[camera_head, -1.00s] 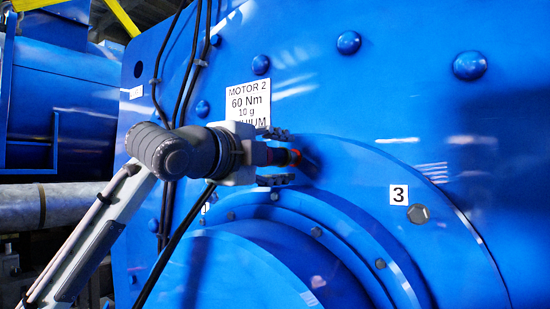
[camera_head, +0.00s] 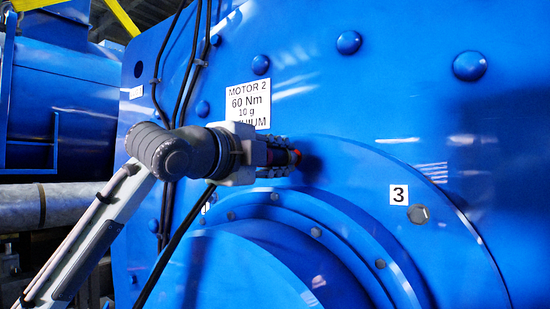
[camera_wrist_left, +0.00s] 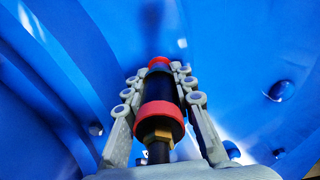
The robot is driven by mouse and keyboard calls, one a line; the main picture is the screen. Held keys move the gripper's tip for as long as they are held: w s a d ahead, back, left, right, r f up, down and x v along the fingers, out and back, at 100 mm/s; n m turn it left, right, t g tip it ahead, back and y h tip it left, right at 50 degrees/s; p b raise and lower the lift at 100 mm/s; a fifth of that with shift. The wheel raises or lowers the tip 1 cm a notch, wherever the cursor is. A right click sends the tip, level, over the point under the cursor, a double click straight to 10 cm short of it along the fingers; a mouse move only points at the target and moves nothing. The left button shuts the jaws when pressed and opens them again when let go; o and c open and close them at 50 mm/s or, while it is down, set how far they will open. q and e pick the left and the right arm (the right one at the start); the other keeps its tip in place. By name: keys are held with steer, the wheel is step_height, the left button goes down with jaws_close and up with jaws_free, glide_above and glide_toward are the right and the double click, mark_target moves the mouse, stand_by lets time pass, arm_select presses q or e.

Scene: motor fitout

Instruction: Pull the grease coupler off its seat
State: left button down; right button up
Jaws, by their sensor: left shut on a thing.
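The grease coupler (camera_head: 295,156) is a dark cylinder with red rings, pointing at the blue motor face just above the round flange. In the left wrist view the coupler (camera_wrist_left: 161,115) shows its red collar, black body and a brass hex fitting at the near end. My left gripper (camera_head: 283,157) is shut on it, one finger on each side. The fingers also flank it in the left wrist view (camera_wrist_left: 159,80). The coupler's far end is close to the motor face; whether it touches its seat is hard to tell. My right gripper is not in view.
A white label (camera_head: 248,103) reading MOTOR 2, 60 Nm, 10 g is partly hidden behind my gripper. Black cables (camera_head: 182,75) run down the motor's left side. A tag marked 3 (camera_head: 399,195) sits beside a bolt (camera_head: 418,214). Round bolt heads stud the face.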

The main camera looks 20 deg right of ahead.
arm_select(q)
steer(key=shift+v, duration=3)
steer(key=v, duration=2.2)
steer(key=shift+f, duration=0.1)
